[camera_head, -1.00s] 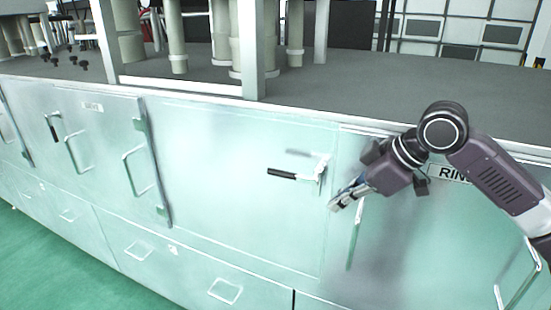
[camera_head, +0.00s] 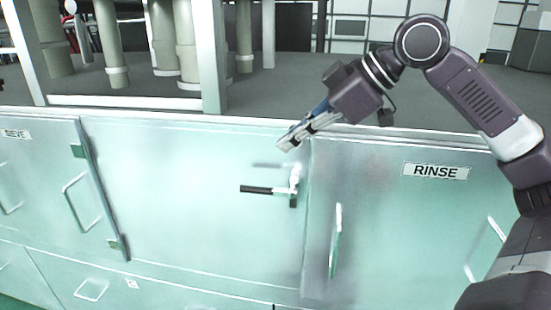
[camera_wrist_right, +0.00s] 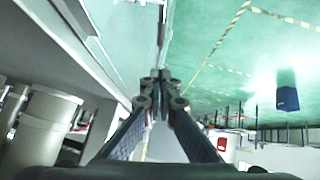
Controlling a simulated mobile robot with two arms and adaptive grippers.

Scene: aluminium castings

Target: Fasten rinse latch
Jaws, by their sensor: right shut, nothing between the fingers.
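The latch (camera_head: 270,189) has a black grip that lies level, pointing left from a metal mount near the right edge of a pale green metal door (camera_head: 200,230). The neighbouring panel on the right carries a RINSE label (camera_head: 436,171) and a vertical bar handle (camera_head: 336,240). My right gripper (camera_head: 286,143) is shut and empty, above the latch mount and apart from it, near the top edge of the cabinet. Its shut fingertips (camera_wrist_right: 160,76) also show in the right wrist view. My left gripper is not in view.
The grey cabinet top (camera_head: 300,100) carries pale pipes (camera_head: 168,45) and a metal post (camera_head: 208,60). A SIEVE label (camera_head: 16,134) and another bar handle (camera_head: 82,203) are at the left. In the right wrist view, green floor (camera_wrist_right: 225,60) lies beside the cabinet, with a blue bin (camera_wrist_right: 287,92) farther off.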

